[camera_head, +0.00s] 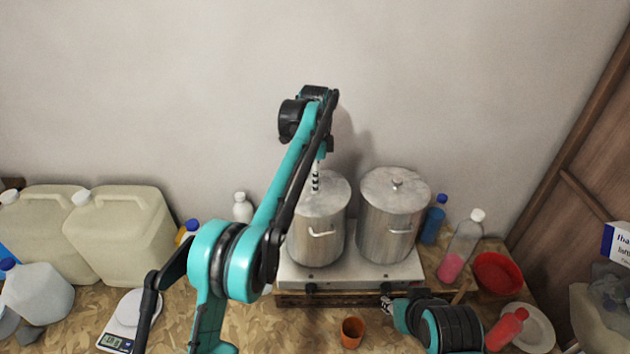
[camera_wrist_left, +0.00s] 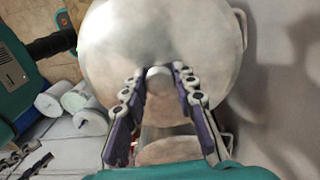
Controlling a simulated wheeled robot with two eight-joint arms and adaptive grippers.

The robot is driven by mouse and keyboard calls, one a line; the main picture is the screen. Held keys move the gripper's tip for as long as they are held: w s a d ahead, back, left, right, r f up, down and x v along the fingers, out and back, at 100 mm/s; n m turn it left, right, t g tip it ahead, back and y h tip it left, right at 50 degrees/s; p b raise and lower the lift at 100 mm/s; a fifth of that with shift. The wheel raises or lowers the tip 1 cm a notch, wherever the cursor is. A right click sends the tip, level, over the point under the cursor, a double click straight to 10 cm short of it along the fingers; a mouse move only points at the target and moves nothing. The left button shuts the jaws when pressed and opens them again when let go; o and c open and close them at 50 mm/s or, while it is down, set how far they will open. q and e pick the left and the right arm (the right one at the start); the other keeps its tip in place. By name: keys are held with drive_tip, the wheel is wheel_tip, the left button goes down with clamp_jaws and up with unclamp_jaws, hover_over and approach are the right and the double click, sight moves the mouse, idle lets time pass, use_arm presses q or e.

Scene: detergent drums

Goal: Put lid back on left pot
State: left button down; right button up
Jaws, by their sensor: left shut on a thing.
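The left pot (camera_head: 315,242) is a tall grey metal pot with a side handle, standing on a two-burner stove. Its round metal lid (camera_head: 333,192) is at the pot's top, and it fills much of the left wrist view (camera_wrist_left: 115,60). My left gripper (camera_head: 316,181) reaches down from above, its fingers shut on the lid's knob (camera_wrist_left: 158,80). I cannot tell whether a small gap separates lid and rim. The right pot (camera_head: 386,236) stands beside it with its lid on. My right gripper (camera_head: 392,310) is low in front of the stove; its jaw state is unclear.
The stove (camera_head: 350,275) sits near the wall. An orange cup (camera_head: 352,332) stands in front. Bottles (camera_head: 461,247) and a red bowl (camera_head: 498,273) are at right. Large jugs (camera_head: 125,235) and a scale (camera_head: 125,320) are at left.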

idle(0.4)
use_arm(q)
drive_tip(key=c, duration=0.6)
unclamp_jaws()
drive_tip(key=shift+c, duration=0.2)
drive_tip(key=shift+r+p, duration=3.2)
drive_tip(key=shift+r, duration=0.3)
drive_tip(key=shift+c, duration=0.3)
clamp_jaws()
